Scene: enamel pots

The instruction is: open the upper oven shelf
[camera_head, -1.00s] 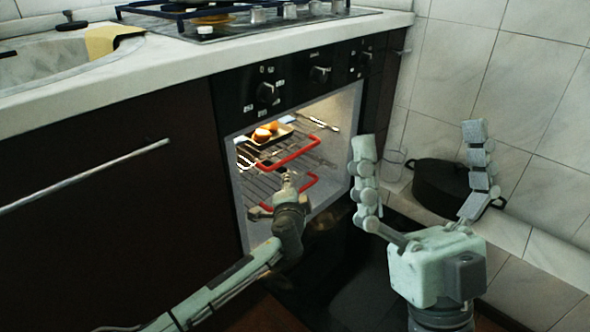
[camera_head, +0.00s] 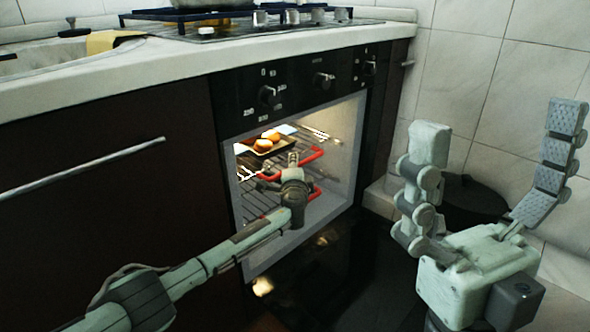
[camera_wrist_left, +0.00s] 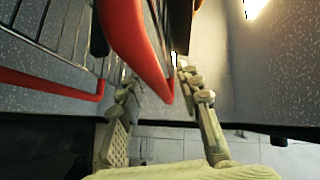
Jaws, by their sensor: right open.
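The oven stands open, with a lit inside. Its upper wire shelf has a red front handle (camera_head: 311,155), and a tray with round brown items (camera_head: 268,141) sits over it. A lower rack's red handle (camera_head: 315,194) shows partly behind my arm. My left gripper (camera_head: 293,160) is at the upper handle and covers its middle. In the left wrist view, its fingers (camera_wrist_left: 155,75) are apart, with a red bar (camera_wrist_left: 138,45) reaching between them; I cannot tell whether they touch it. My right gripper (camera_head: 495,125) is open and empty, right of the oven.
The oven's dark open door (camera_head: 345,255) lies low in front. A dark pot (camera_head: 470,200) stands behind my right gripper by the tiled wall. A worktop (camera_head: 110,80) runs above, with a drawer handle (camera_head: 80,169) below it at the left.

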